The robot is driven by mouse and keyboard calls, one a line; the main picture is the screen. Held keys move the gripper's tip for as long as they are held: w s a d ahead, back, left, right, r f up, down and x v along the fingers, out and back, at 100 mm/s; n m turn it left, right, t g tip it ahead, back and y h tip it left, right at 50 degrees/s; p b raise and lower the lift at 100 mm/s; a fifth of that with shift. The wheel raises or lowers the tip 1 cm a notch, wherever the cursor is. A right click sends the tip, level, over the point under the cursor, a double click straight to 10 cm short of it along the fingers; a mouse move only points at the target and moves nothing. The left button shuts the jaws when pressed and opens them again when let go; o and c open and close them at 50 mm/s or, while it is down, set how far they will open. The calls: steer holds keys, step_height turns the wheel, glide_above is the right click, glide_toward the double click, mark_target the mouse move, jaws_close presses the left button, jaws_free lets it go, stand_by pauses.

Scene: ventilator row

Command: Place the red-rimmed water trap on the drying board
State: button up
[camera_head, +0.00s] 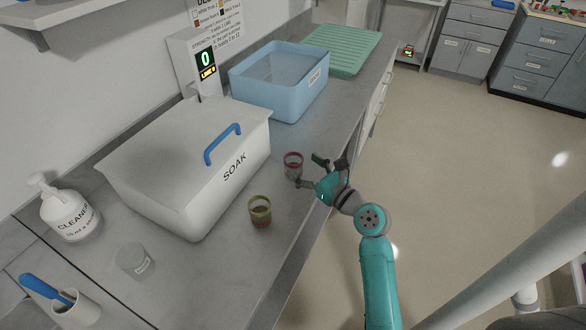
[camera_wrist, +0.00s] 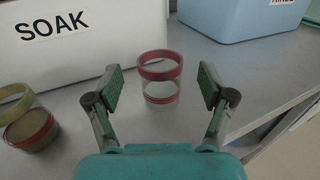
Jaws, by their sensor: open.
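The red-rimmed water trap (camera_head: 293,164) is a small clear cup with a red rim, standing upright on the grey counter beside the white SOAK bin. It also shows in the wrist view (camera_wrist: 160,78), ahead of and between my open fingers. My gripper (camera_head: 309,172) is open and low over the counter's front edge. In the wrist view my gripper (camera_wrist: 160,88) has a finger on each side of the trap, with gaps, and holds nothing. The drying board is most likely the green ribbed board (camera_head: 344,48) at the counter's far end.
A second cup with a yellow-green rim (camera_head: 260,210) stands nearer on the counter. The lidded SOAK bin (camera_head: 190,165) and an open blue tub (camera_head: 280,80) line the wall side. A display unit (camera_head: 195,62) stands behind them. A cleaner bottle (camera_head: 68,212) is at left.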

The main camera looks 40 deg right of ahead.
mark_target(300, 164)
steer(key=w, duration=0.4)
steer(key=shift+w+f, duration=0.2)
steer(key=shift+w, duration=0.05)
steer(key=shift+d, duration=0.1)
steer(key=c, duration=1.2)
